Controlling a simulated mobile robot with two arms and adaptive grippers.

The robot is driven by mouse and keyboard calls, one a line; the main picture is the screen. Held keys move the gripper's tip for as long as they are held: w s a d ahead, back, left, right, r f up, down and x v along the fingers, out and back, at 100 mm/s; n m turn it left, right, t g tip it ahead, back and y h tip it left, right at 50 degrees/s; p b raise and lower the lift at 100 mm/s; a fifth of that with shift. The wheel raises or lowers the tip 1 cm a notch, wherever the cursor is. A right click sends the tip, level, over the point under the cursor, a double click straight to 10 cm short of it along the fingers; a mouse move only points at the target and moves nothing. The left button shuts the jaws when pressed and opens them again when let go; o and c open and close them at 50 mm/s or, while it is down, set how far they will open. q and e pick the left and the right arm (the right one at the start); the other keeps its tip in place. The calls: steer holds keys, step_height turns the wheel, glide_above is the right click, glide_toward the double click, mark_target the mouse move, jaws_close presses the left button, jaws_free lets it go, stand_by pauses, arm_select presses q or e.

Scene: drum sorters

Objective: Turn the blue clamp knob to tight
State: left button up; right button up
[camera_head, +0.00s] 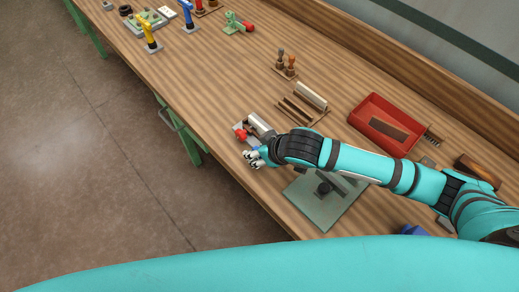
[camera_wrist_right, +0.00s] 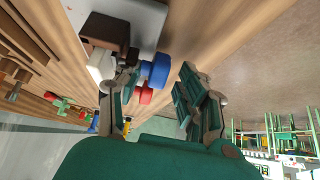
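The blue clamp knob (camera_wrist_right: 158,70) shows in the right wrist view, on a clamp with a dark brown block and a pale metal plate (camera_wrist_right: 140,15). My right gripper (camera_wrist_right: 157,75) is open, with the blue knob between its fingertips, nearer the left finger. I see a clear gap to the right finger. A red knob (camera_wrist_right: 146,96) sits just beyond the blue one. In the head view my right gripper (camera_head: 255,158) is at the bench's front edge beside the red knob (camera_head: 241,134); the blue knob is mostly hidden there. My left gripper is out of view.
A green-grey plate (camera_head: 318,212) with a dark knob lies under my right forearm. A red tray (camera_head: 373,103), a wooden rack (camera_head: 303,111) and stamps (camera_head: 285,65) stand behind. The bench (camera_head: 205,85) is clear to the left of the clamp.

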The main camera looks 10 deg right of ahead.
steer(key=shift+d, duration=0.1)
steer(key=v, duration=1.2)
steer(key=shift+w, duration=0.1)
